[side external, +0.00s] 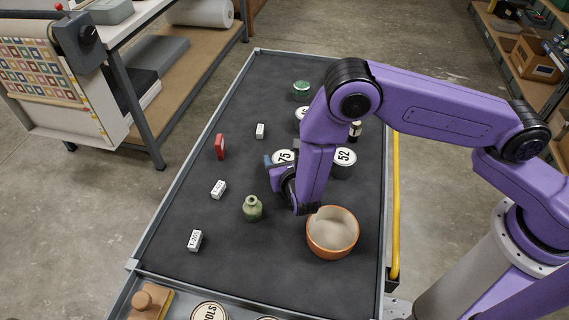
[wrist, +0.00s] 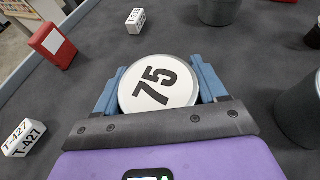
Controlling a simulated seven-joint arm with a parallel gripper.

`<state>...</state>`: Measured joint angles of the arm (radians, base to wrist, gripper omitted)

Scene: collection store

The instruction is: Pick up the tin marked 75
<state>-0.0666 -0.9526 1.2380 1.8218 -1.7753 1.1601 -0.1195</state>
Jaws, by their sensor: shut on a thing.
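The tin marked 75 (wrist: 157,84) has a round white lid with black digits. In the wrist view it sits between the two blue fingers of my gripper (wrist: 158,88), which are shut on its sides. In the side external view the tin's lid (side external: 284,156) shows partly, with my gripper (side external: 275,172) and forearm covering the rest. I cannot tell whether the tin's base touches the dark table top.
The tin marked 52 (side external: 345,157) stands close on the right. A red box (side external: 220,147) and white labelled blocks (side external: 218,189) lie left. The table's left side (side external: 180,215) has free room.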

